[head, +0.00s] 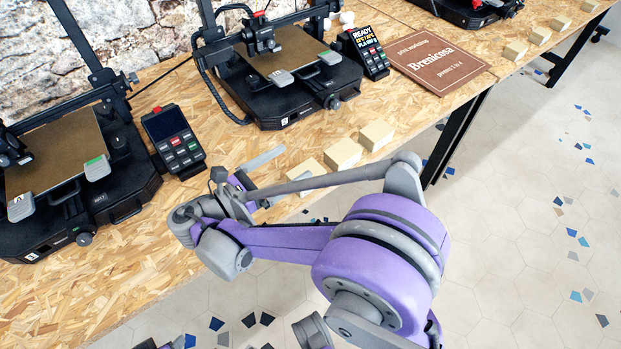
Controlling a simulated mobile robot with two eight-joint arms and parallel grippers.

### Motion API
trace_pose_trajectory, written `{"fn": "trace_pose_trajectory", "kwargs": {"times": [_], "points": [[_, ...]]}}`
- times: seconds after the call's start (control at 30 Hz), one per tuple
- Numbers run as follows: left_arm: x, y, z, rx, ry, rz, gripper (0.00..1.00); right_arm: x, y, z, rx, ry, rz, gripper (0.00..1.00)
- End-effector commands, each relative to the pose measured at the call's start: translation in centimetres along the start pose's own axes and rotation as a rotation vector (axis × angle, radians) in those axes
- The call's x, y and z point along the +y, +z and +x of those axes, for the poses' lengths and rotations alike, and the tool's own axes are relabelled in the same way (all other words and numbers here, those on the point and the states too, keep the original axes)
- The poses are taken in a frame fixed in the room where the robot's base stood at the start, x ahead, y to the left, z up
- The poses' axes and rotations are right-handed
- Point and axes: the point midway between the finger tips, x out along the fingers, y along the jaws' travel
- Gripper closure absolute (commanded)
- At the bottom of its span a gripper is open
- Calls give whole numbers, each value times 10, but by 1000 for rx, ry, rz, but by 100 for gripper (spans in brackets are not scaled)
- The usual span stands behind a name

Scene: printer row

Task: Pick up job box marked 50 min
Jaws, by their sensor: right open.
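Three plain tan boxes stand in a slanting row along the front of the wooden bench: a near one (306,172), a middle one (342,153) and a far one (376,134). No minute marking can be read on any of them, so I cannot tell which is the 50 min job box. My right gripper (272,176) is over the bench edge, just left of the near box. Its jaws are open, and I see nothing between them. My arm partly hides the lower side of the near box. My left gripper is not in view.
A printer (290,105) with a lit handset (366,52) stands behind the boxes. Another printer (120,160) and a dark-screened handset (174,138) are left. A brown sign (436,62) lies right. Several more boxes (515,50) line the far right edge. Bare bench (150,275) lies front left.

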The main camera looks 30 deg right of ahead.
Motion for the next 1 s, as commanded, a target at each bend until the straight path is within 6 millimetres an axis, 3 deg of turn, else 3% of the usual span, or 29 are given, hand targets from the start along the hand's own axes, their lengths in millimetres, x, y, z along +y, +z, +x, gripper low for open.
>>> {"fn": "trace_pose_trajectory", "kwargs": {"times": [0.2,0.37,0.57,0.8,1.0], "points": [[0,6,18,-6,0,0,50,0,-49,0,1,-1,0,0],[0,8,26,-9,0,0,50,0,-73,1,2,-1,1,0],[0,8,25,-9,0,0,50,0,-68,17,3,-2,2,0],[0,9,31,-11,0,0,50,-1,-69,55,2,-5,2,0],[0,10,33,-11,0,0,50,0,-68,75,3,-1,2,0]]}}
